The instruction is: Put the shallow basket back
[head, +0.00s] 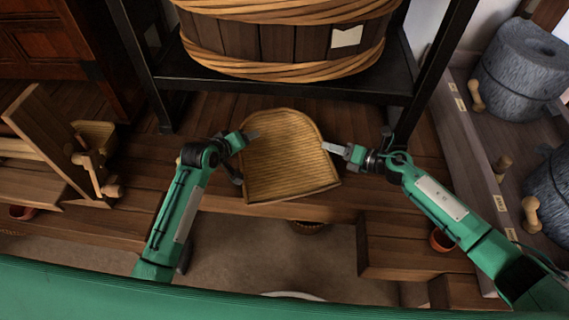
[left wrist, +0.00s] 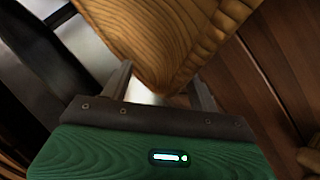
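The shallow basket (head: 288,165) is a woven tan tray with a rounded back rim and a straighter front edge. In the head view it appears over the wooden ledge, between my two grippers; I cannot tell whether it rests there or is held up. My left gripper (head: 252,135) is at its left rim. In the left wrist view the fingers (left wrist: 162,88) stand wide apart, with the basket's corner (left wrist: 165,50) just beyond and between them; no clear pinch shows. My right gripper (head: 332,148) is at the right rim; its finger gap is hidden.
A big wooden tub (head: 285,40) stands on a black rack (head: 290,85) behind. Grey millstones (head: 520,65) are on the right shelf. Wooden steps (head: 410,245) are at front right.

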